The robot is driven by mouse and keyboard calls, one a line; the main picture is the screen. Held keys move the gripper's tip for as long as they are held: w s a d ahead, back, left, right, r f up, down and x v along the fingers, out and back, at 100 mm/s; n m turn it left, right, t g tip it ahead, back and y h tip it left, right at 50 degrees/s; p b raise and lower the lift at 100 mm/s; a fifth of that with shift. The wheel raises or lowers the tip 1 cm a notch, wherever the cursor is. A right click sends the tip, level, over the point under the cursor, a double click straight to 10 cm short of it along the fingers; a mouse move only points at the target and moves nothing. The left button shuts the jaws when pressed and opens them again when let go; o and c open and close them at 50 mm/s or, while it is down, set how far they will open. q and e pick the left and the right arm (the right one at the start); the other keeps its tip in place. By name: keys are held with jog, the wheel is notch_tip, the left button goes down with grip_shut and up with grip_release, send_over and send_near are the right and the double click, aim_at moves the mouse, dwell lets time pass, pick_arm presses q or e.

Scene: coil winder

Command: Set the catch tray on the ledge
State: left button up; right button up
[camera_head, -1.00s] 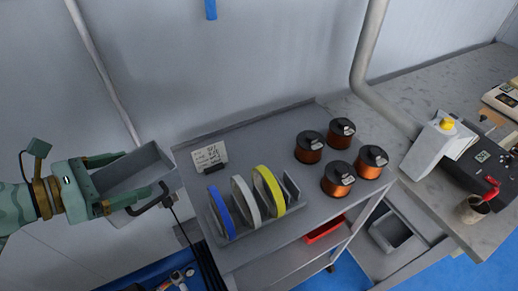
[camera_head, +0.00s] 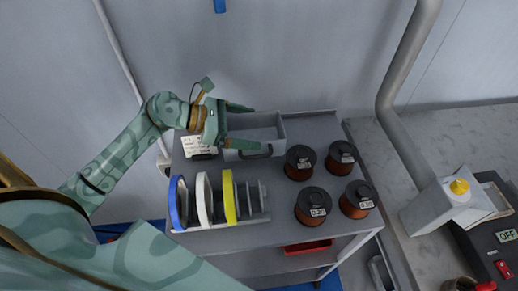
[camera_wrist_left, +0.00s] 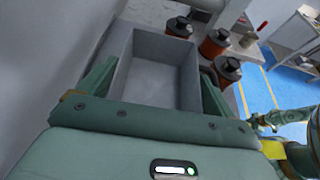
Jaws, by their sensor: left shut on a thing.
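The catch tray is a grey open box (camera_head: 270,134) with a dark handle on its near side. My left gripper (camera_head: 252,128) is shut on it, with fingers along two opposite sides. The tray is level and empty, over the back of the grey cart top; I cannot tell if it touches. In the left wrist view the tray (camera_wrist_left: 155,72) sits between the fingers. I cannot tell which surface is the ledge. A green arm end (camera_wrist_left: 258,122) shows small at the right of the wrist view, probably my right gripper; its jaws are unclear.
Copper wire spools (camera_head: 300,162) stand just right of the tray. A rack with blue, white and yellow (camera_head: 229,197) reels is in front. A labelled card (camera_head: 197,147) stands left. A grey pipe (camera_head: 405,60) and a winder (camera_head: 440,205) are farther right.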

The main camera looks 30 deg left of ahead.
pick_arm(q)
notch_tip(320, 180, down, 6)
jog(key=shift+f+b, duration=0.2)
jog(key=shift+b, duration=0.45)
jog(key=shift+w+f, duration=0.1)
jog(key=shift+f, duration=0.1)
pick_arm(e)
jog(key=shift+s+d+f, duration=0.2)
jog(key=shift+d+f, duration=0.25)
jog(key=shift+f, duration=0.35)
pick_arm(q)
jog(key=shift+f, duration=0.15)
jog(key=o, duration=0.9)
pick_arm(e)
jog(key=shift+f, duration=0.15)
